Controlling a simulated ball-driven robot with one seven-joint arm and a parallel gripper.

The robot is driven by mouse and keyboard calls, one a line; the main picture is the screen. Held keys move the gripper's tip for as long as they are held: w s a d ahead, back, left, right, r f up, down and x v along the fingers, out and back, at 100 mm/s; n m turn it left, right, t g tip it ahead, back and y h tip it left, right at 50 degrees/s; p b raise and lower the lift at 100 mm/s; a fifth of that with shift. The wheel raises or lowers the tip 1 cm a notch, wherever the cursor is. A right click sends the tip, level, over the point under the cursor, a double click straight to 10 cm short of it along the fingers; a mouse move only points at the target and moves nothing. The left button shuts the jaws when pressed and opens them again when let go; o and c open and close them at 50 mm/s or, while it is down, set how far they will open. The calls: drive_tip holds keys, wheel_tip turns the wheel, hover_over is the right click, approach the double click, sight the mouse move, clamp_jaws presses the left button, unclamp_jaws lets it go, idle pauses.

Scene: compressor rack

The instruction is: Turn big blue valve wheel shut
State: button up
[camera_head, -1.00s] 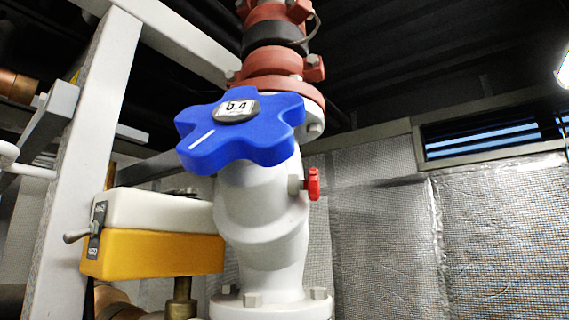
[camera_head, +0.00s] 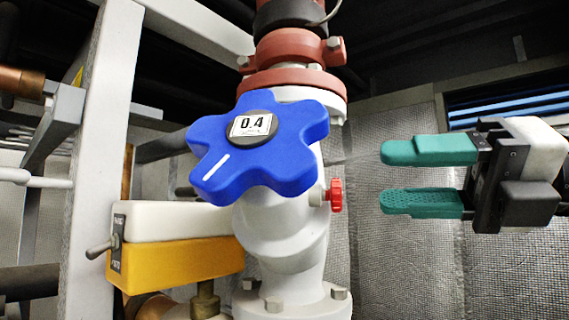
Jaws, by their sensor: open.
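The big blue valve wheel (camera_head: 285,130) has rounded lobes and a round hub label (camera_head: 252,125) reading "0.4". A white line marks its lower left lobe. It sits on the front of a white valve body (camera_head: 280,235). My gripper (camera_head: 384,177) is to the right of the wheel, apart from it. Its two green fingers are spread one above the other, point left, and hold nothing. A small red knob (camera_head: 336,195) on the valve body lies between the wheel and my fingers in the picture.
A yellow and white box with a toggle lever (camera_head: 175,262) is at lower left. A grey upright post (camera_head: 90,150) stands left. Red flanges (camera_head: 295,60) rise above the valve. Quilted wall panels (camera_head: 400,270) are behind. The space between wheel and fingers looks mostly open.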

sight(284, 115)
drive_tip(key=s+a+r+n+g, duration=0.1)
drive_tip(key=s+r+n+g, duration=0.1)
drive_tip(key=s+r+n, duration=0.25)
drive_tip(key=shift+m, duration=0.25)
drive_tip(key=a+p, duration=0.1)
drive_tip(key=a, duration=0.2)
drive_tip(key=w+a+p, duration=0.1)
drive_tip(key=a, duration=0.2)
drive_tip(key=w+a+p, duration=0.1)
drive_tip(key=a+p, duration=0.1)
drive_tip(key=a, duration=0.1)
drive_tip(key=shift+a+r, duration=0.15)
drive_tip(key=shift+a, duration=0.8)
drive_tip(key=shift+c, duration=0.3)
drive_tip(key=shift+f, duration=0.2)
clamp_jaws()
